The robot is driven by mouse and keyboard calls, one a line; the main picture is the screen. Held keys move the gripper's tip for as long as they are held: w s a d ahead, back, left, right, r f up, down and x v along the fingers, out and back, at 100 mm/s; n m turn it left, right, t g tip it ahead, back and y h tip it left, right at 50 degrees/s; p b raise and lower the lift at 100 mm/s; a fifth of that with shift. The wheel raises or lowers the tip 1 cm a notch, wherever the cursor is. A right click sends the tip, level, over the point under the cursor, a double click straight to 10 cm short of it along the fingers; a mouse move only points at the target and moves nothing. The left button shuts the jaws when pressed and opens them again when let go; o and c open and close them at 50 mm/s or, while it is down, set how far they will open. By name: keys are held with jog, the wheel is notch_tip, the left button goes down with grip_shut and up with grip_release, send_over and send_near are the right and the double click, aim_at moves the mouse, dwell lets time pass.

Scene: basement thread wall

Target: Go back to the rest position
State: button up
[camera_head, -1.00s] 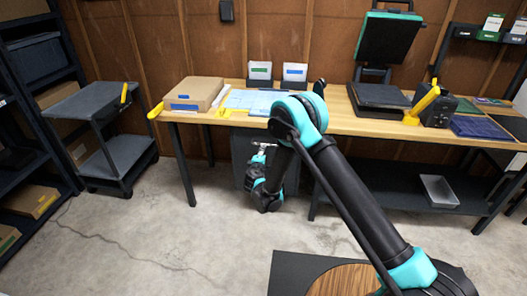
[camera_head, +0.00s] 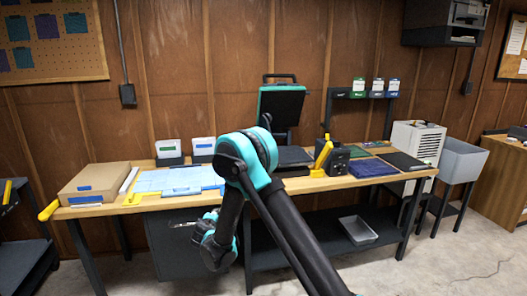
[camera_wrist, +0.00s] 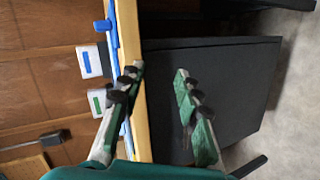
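My arm folds up and over in front of the wooden workbench (camera_head: 140,208), and its wrist hangs below the bench's front edge. My gripper (camera_head: 182,224) points left in the head view, in front of a dark cabinet under the bench. In the wrist view my gripper (camera_wrist: 159,72) has its two fingers apart with nothing between them. The bench edge and the dark cabinet front (camera_wrist: 225,90) show beyond the fingers. I cannot tell the exact gap between fingers and cabinet.
On the bench are a cardboard box (camera_head: 98,183), blue sheets (camera_head: 165,181), a yellow-handled dark device (camera_head: 335,158) and a blue mat (camera_head: 372,168). A grey bin (camera_head: 358,230) sits on the lower shelf. Bare floor (camera_head: 440,265) lies at the lower right.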

jog(key=s+d+r+m+g+h, duration=0.1)
jog(key=s+d+r+m+g, duration=0.15)
jog(key=d, duration=0.75)
jog(key=s+d+r+m+g+h, duration=0.1)
jog(key=s+d+r+m, duration=0.25)
jog(key=d, duration=0.65)
jog(key=s+d+r+m+g+h, duration=0.1)
jog(key=s+d+r+m+g, duration=0.2)
jog(key=d, duration=0.7)
jog(key=s+d+f+m+g+y, duration=0.1)
jog(key=s+d, duration=0.5)
jog(key=s, duration=0.7)
jog(key=s+d+f+m+g+y, duration=0.1)
jog(key=s+d+m, duration=0.4)
jog(key=s, duration=0.9)
jog(key=shift+d+f+m+g+y, duration=0.4)
jog(key=shift+f+m, duration=0.2)
jog(key=shift+f, duration=0.25)
